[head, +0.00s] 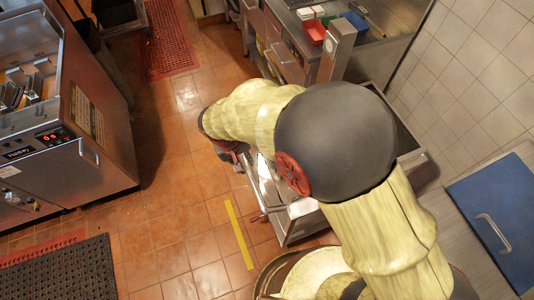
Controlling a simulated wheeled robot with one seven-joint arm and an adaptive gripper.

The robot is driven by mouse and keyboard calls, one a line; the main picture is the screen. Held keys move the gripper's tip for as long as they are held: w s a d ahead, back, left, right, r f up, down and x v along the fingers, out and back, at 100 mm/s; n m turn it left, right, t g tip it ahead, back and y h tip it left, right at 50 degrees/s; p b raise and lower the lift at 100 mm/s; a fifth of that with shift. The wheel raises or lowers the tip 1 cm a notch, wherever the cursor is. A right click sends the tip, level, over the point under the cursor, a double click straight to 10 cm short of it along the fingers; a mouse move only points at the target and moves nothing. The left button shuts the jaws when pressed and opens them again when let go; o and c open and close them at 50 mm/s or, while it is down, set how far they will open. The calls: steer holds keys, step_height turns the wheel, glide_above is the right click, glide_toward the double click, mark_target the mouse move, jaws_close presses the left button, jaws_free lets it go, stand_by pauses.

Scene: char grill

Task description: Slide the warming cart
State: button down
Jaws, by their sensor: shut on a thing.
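A steel cart (300,230), which I take to be the warming cart, stands on the tiled floor just right of the picture's middle. My arm covers much of it; its left side and near corner show. My gripper (235,152) is partly visible as dark and red parts below the end of my yellow-sleeved arm, at the cart's far left edge. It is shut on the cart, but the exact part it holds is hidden.
A steel appliance with a red display (60,135) stands at left. A steel counter (285,50) with small coloured containers is behind the cart. A yellow floor strip (238,235) lies left of the cart. Tiled floor between is clear. A black mat (65,272) lies at lower left.

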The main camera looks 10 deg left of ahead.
steer(key=s+a, duration=1.2)
steer(key=a, duration=0.4)
steer(key=shift+a, duration=0.3)
steer(key=c, duration=1.8)
jaws_free()
steer(key=shift+s+a, duration=0.1)
steer(key=shift+a, duration=0.1)
steer(key=shift+c, duration=0.2)
steer(key=shift+o, duration=0.8)
steer(key=shift+d, duration=0.1)
step_height(320, 180, up, 12)
steer(key=s+a, duration=0.1)
steer(key=a, duration=0.1)
steer(key=shift+s, duration=0.15)
steer(key=shift+f, duration=0.15)
